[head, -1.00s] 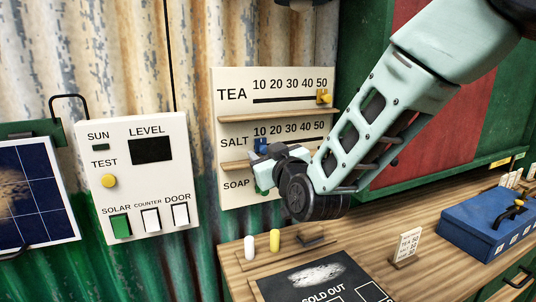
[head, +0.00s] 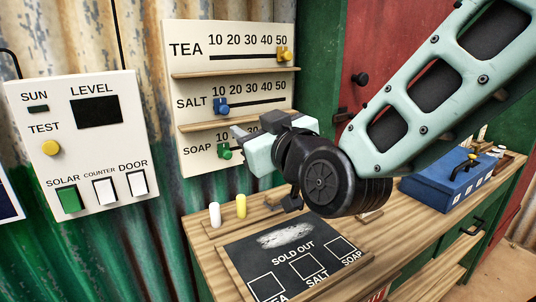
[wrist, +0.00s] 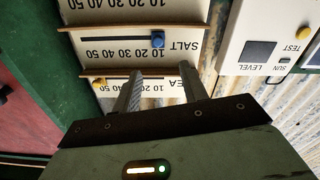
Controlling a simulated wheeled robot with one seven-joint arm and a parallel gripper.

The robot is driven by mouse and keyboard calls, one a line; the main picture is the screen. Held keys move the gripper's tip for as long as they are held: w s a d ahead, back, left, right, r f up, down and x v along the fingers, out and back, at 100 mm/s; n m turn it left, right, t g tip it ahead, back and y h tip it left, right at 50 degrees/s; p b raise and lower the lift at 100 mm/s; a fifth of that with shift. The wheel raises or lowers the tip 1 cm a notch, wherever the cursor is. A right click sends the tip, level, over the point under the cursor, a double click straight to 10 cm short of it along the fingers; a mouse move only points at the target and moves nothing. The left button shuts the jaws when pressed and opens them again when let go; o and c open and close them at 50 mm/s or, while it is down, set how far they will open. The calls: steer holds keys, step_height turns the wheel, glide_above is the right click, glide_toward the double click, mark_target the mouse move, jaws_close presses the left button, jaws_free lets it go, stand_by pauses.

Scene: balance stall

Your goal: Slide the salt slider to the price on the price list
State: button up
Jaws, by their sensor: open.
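The blue salt slider (head: 221,105) sits at the left end of the SALT track, below the 10, on the cream slider board (head: 240,72). In the wrist view, which is upside down, the salt slider (wrist: 158,39) shows beyond the fingertips, roughly in line with the space between them. My gripper (head: 240,138) is open and empty, in front of the board, lower right of the salt slider; it also shows in the wrist view (wrist: 160,70). No contact with the slider is visible. A small card on the counter is mostly hidden behind my arm; no prices are readable.
The yellow tea slider (head: 285,54) is at 50. The green soap slider (head: 224,151) is at the left of its track. Wooden ledges (head: 235,71) stick out between the rows. A SOLD OUT board (head: 290,232) and a blue box (head: 455,186) are on the counter.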

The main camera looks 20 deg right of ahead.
steer(key=shift+b+v, duration=2.25)
steer(key=shift+b, duration=0.1)
steer(key=shift+a, duration=0.15)
steer(key=s+a+f+n+g+y+p, duration=0.1)
steer(key=s+a+f+n+g+p, duration=0.1)
steer(key=s+a+f+g+p, duration=0.5)
steer(key=s+d+f+g+h+p, duration=0.4)
steer(key=s+d+f+g+h, duration=0.1)
steer(key=s+d+g, duration=0.4)
steer(key=s+g, duration=0.1)
steer(key=s, duration=0.1)
steer(key=shift+s+f+p, duration=0.2)
steer(key=shift+s+p, duration=0.2)
